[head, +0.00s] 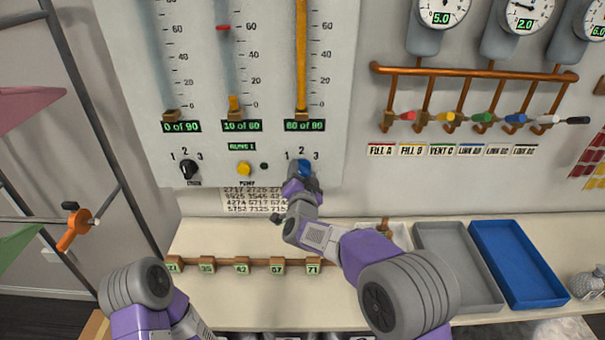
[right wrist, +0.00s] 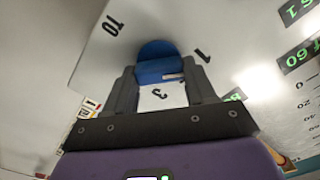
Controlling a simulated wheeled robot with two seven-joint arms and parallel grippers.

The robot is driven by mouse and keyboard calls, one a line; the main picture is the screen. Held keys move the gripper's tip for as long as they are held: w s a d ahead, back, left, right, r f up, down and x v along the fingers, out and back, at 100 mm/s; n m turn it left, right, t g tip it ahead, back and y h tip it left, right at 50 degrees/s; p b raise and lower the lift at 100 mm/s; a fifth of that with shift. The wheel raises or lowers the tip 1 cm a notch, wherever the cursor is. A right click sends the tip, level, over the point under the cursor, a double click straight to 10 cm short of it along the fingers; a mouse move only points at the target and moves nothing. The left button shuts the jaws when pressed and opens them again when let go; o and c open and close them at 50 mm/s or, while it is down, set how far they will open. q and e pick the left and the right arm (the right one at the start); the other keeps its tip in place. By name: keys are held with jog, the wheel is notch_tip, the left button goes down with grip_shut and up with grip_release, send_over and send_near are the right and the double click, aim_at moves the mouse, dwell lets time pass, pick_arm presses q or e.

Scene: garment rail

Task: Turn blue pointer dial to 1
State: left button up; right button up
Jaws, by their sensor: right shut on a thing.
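The blue pointer dial (head: 304,166) sits low on the right of the white gauge panel, with the numbers 1, 2 and 3 around it. My right gripper (head: 302,176) is at the dial, its fingers on either side and shut on it. In the right wrist view the blue dial (right wrist: 157,62) is between the dark fingers of the gripper (right wrist: 158,88). The labels 1 and 3 show there; the 2 is not visible. A small pale mark shows on the dial, but I cannot tell exactly which number it points to. My left gripper is out of view; only its arm shows.
A black dial (head: 188,169) and a yellow pump button (head: 244,169) are left on the panel. Below are numbered tags on a rail (head: 220,262), a grey tray (head: 460,300) and a blue tray (head: 540,296). Coloured valve levers (head: 480,117) line the wall at right.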

jog(key=o, duration=1)
jog(key=shift+o, duration=0.2)
jog(key=s, duration=0.7)
jog(key=shift+s, duration=0.25)
